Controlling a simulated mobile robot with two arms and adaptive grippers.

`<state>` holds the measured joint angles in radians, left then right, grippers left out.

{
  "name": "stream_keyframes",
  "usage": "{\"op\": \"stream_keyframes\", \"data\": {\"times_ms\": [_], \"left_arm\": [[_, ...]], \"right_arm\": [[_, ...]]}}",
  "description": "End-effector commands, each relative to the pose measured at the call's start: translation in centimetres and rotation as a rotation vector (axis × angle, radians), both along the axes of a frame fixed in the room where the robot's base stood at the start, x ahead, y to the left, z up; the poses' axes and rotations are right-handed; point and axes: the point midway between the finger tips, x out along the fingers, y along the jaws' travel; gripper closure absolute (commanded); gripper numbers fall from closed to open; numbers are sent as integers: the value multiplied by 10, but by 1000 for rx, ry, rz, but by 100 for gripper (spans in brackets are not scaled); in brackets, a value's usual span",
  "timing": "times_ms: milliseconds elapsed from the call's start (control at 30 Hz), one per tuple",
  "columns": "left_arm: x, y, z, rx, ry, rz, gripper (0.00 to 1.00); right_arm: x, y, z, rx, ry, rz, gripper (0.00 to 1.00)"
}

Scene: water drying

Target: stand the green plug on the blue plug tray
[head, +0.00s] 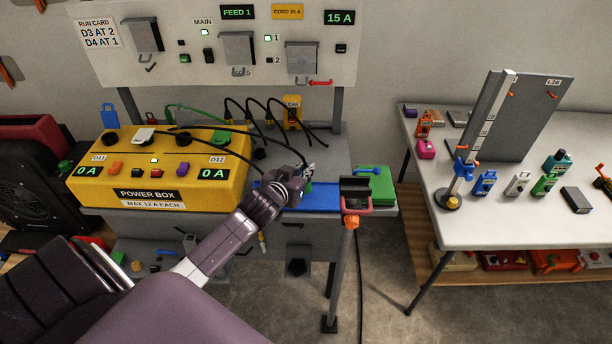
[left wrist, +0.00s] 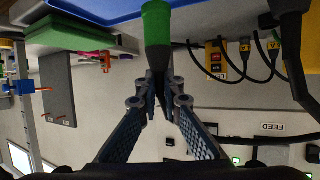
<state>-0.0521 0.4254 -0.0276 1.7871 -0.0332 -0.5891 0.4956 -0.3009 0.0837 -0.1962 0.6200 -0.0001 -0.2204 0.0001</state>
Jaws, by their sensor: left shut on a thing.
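My left gripper (head: 302,183) is over the blue plug tray (head: 325,198) on the grey bench. Its fingers, seen in the left wrist view (left wrist: 160,100), are shut on the dark tail end of the green plug (left wrist: 157,22). The plug's green body points away from the fingers towards the blue tray (left wrist: 95,10). In the head view only a little of the green plug (head: 307,187) shows beside the gripper. I cannot tell whether the plug touches the tray. My right gripper is not in view.
The yellow power box (head: 160,180) with cords stands left of the tray. Black cords hang behind. A white table (head: 520,210) with several padlocks stands farther right.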

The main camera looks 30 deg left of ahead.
Motion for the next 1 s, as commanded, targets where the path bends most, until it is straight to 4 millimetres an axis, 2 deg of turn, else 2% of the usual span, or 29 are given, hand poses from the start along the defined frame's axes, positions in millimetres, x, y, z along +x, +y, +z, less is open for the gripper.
{"op": "stream_keyframes", "data": {"times_ms": [33, 100, 200, 567, 600, 767, 1000], "left_arm": [[0, 0, -11, -2, 4, 2, 100], [0, 0, -20, -2, 3, 2, 100], [0, 0, -28, -3, 1, 1, 100], [0, 0, -32, -2, 1, 1, 100], [0, 0, -32, -1, 1, 0, 92], [0, 0, -32, -1, 1, 0, 76], [0, 0, -31, -1, 1, 0, 76]], "right_arm": [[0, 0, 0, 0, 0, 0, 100], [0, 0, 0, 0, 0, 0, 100], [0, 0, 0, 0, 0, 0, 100], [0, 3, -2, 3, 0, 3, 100], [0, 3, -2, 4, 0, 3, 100], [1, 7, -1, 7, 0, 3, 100], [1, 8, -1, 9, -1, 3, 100]]}}
